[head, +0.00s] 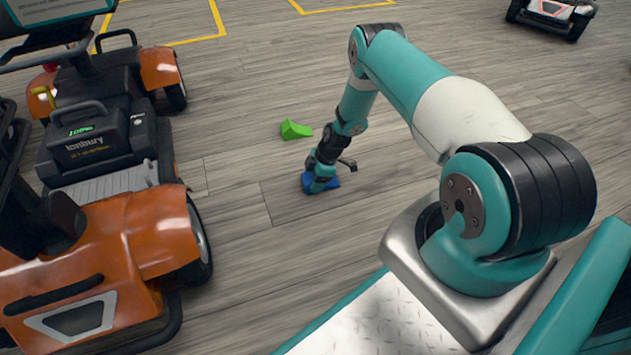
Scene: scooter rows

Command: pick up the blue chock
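The blue chock (331,183) lies on the wooden floor near the middle of the head view. My gripper (323,184) is down at floor level, right at the chock, and covers much of it. Only parts of the chock show around the gripper's end. The fingers are small and partly hidden, so I cannot tell whether they are open or shut on the chock.
A green chock (296,130) lies on the floor just beyond my gripper. An orange and black scooter (120,220) stands on the left. Another scooter (553,14) stands at the far right. Yellow lines mark the floor at the back. Floor around the chocks is clear.

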